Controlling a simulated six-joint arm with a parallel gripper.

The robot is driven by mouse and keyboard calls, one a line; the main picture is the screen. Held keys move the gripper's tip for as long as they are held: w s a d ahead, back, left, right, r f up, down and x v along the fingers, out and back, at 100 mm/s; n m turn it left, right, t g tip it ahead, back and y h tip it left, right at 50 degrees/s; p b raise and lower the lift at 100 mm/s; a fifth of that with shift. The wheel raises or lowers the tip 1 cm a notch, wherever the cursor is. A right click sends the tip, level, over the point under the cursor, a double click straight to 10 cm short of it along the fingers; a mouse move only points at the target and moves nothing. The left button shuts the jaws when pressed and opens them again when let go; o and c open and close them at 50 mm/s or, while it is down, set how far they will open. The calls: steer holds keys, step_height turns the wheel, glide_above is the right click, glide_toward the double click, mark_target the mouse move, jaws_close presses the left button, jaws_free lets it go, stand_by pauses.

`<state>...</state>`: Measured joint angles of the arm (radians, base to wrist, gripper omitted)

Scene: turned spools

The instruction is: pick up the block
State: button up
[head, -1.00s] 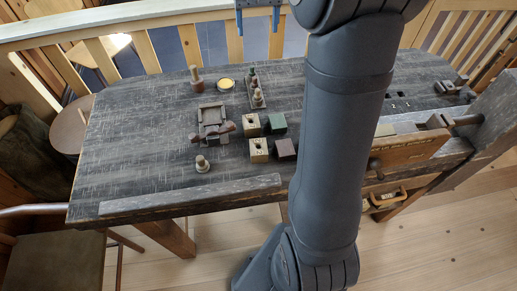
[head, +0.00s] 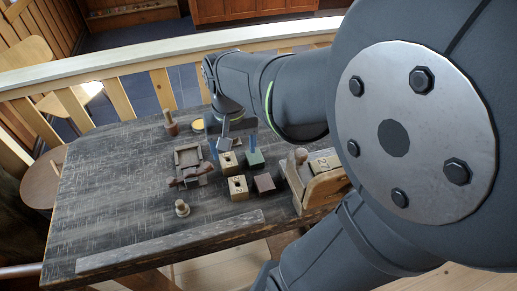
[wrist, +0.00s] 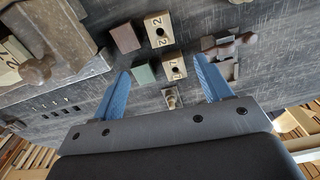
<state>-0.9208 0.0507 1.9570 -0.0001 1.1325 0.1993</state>
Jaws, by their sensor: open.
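Several small blocks stand grouped on the dark table. There are two tan, numbered ones with a dark hole, a back one (head: 228,165) and a front one (head: 238,188). A green block (head: 254,160) and a red-brown block (head: 264,184) stand to their right. Which is the task's block cannot be told. My gripper (head: 232,150) is open and empty, fingers pointing down behind the group. In the wrist view, the green block (wrist: 144,75) and a tan block (wrist: 174,67) appear between the blue fingers; the red-brown block (wrist: 125,37) and other tan block (wrist: 158,29) lie beyond. Contact cannot be told.
Spools stand at the back left (head: 171,127) and front left (head: 182,208). The table's left side is clear.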

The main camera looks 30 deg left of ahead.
glide_above(238, 187)
step_height(238, 187, down, 12)
steer(key=shift+d, duration=0.1)
steer(key=f, duration=0.3)
steer(key=shift+s+d+f, duration=0.15)
steer(key=shift+s+f, duration=0.05)
steer(key=shift+f, duration=0.9)
steer(key=c, duration=1.1)
